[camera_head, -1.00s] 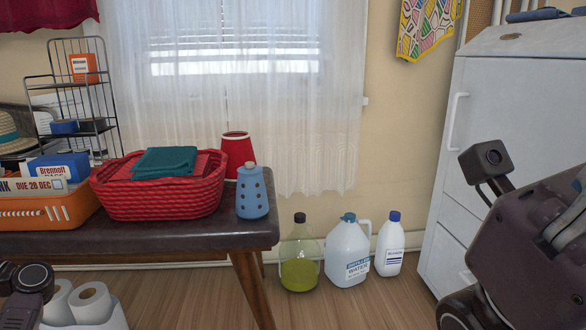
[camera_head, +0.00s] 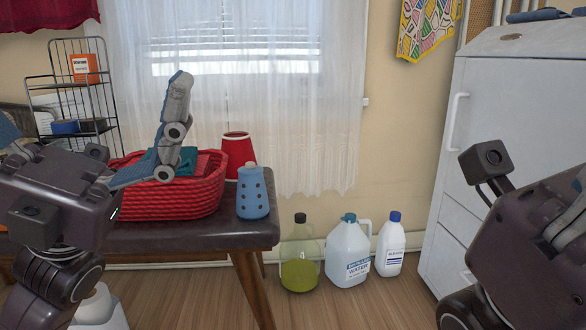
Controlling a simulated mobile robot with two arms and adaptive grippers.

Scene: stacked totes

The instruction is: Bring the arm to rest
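My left gripper (camera_head: 92,100) is raised at the left, in front of the table. One jointed grey finger with a blue pad stands up before the red basket (camera_head: 190,198). The other finger shows in part at the left picture edge, so the fingers are spread wide, with nothing seen between them. My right gripper (camera_head: 560,228) is at the right edge, in front of the white cabinet. Its fingers are mostly cut off by the frame, and I cannot see whether they are open.
The dark table (camera_head: 190,235) holds the basket with folded cloths, a red cup (camera_head: 238,152) and a blue dotted bottle (camera_head: 252,193). Several jugs and bottles (camera_head: 348,252) stand on the floor by the wall. The white cabinet (camera_head: 500,100) is at the right. Floor between is clear.

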